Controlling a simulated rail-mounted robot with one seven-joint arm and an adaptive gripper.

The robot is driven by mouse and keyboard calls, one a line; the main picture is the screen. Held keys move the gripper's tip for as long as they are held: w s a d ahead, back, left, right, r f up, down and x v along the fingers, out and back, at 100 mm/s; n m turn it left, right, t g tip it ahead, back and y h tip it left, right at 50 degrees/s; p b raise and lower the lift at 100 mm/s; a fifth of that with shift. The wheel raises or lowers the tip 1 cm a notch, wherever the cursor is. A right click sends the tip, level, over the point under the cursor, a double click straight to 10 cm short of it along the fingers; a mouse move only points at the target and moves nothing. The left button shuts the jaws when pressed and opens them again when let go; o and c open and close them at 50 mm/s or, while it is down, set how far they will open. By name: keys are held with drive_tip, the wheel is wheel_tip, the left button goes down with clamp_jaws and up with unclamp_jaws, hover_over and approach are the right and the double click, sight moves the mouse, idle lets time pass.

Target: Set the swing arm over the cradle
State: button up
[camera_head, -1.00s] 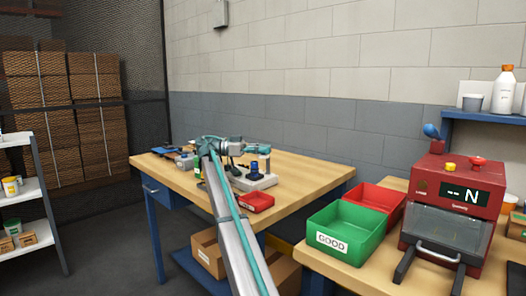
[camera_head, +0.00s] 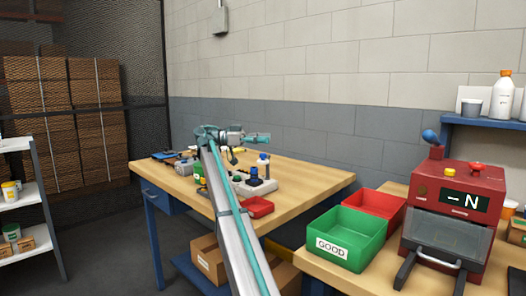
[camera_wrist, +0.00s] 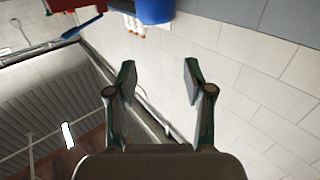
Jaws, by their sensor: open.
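A pale fixture (camera_head: 240,187) with a dark, blue-topped round part (camera_head: 255,174) sits on the far wooden table. I cannot make out which part of it is the swing arm or the cradle. My arm reaches over this table, with its wrist above and behind the fixture. My gripper (camera_wrist: 159,80) is open in the wrist view, with nothing between the fingers. Beyond the fingers are pale wall tiles. In the head view the fingers are too small to make out.
A red tray (camera_head: 258,207) lies right of my forearm, and a white blue-capped bottle (camera_head: 263,160) stands behind the fixture. The near bench holds a green GOOD bin (camera_head: 345,240), a red bin (camera_head: 377,206) and a red machine (camera_head: 452,195). The far table's right side is clear.

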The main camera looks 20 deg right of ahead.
drive_tip(key=shift+r, duration=2.05)
